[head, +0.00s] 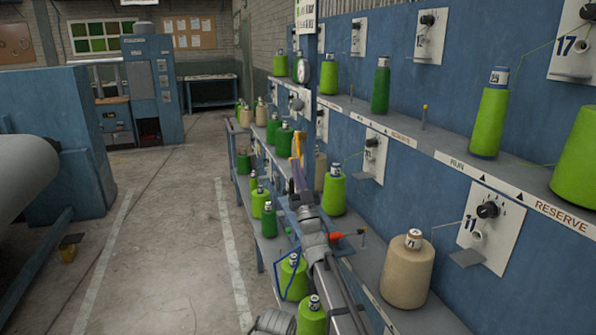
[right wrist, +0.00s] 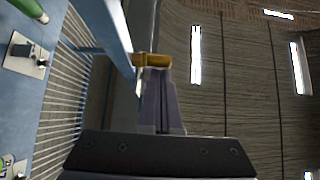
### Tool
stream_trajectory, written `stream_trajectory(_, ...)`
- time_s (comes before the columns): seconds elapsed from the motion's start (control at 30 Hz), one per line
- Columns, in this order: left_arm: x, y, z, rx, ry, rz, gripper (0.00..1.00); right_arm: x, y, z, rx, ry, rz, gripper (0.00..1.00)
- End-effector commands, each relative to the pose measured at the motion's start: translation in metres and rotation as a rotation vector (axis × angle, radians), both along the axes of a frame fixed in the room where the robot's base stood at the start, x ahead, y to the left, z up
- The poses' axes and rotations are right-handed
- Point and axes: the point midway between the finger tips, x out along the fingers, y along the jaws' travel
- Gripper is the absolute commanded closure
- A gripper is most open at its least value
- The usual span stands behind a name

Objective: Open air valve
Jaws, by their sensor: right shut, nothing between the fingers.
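A yellow lever handle, which looks like the air valve's, shows at the blue post in the head view (head: 296,144). In the right wrist view the yellow handle (right wrist: 152,60) lies crosswise at the tips of my right gripper's fingers. My right gripper (head: 299,168) is raised beside the post, with its purple-grey fingers pointing up. The fingers (right wrist: 160,78) are together with nothing between them. I cannot tell whether they touch the handle. The valve body is largely hidden. My left gripper is not in view.
A round gauge (head: 303,70) sits on the blue post (head: 309,100) above the handle. The creel shelves on the right hold several green cones and a beige cone (head: 407,270). A red-orange item (head: 336,236) is near my right arm. The aisle floor (head: 170,240) is clear.

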Motion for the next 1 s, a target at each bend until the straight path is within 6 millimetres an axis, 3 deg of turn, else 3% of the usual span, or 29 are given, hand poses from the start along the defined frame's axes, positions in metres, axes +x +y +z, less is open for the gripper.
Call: stream_trajectory(1.0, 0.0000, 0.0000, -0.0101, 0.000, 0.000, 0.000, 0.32, 0.0030, 0.0011, -0.0101, 0.000, 0.000, 0.000, 1.00)
